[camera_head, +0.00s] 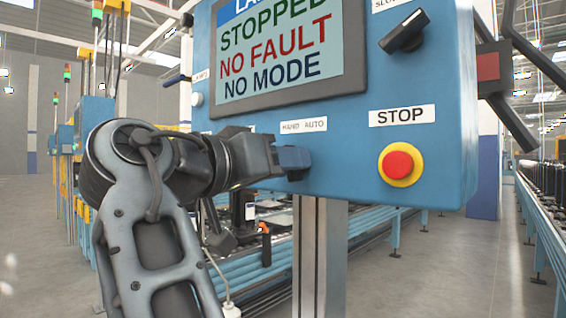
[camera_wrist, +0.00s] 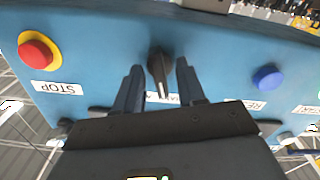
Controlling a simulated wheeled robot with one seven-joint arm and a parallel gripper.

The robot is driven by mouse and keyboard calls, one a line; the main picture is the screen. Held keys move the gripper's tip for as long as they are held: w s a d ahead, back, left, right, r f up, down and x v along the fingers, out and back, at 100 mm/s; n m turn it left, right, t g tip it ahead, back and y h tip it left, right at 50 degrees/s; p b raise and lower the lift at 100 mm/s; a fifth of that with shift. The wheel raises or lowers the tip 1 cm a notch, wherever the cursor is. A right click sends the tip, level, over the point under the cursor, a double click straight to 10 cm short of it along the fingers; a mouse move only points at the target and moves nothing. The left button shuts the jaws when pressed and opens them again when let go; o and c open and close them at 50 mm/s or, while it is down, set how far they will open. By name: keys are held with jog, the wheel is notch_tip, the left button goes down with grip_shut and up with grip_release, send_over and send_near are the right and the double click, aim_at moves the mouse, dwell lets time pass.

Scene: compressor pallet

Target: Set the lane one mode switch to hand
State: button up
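The blue lane panel (camera_head: 345,130) fills the upper part of the head view. Its screen (camera_head: 285,50) reads STOPPED, NO FAULT, NO MODE. The HAND AUTO label (camera_head: 304,125) sits just above my gripper (camera_head: 298,168), which hides the switch there. In the upside-down wrist view, the black mode switch knob (camera_wrist: 160,68) stands between the two fingers of my gripper (camera_wrist: 160,70). The fingers are open, with a gap visible on each side of the knob. The knob's white mark points toward the label side, roughly midway. The label is partly hidden by the fingers.
A red STOP button (camera_head: 398,165) on a yellow ring is to the right of my gripper. A black selector knob (camera_head: 404,32) is at the panel's upper right. A blue button (camera_wrist: 268,78) shows in the wrist view. A metal post (camera_head: 319,255) supports the panel.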

jog(key=shift+c, duration=0.3)
grip_shut()
jog(key=shift+r, duration=0.1)
jog(key=n+p, duration=0.5)
jog(key=shift+n, duration=0.3)
jog(key=shift+o, duration=0.3)
grip_release()
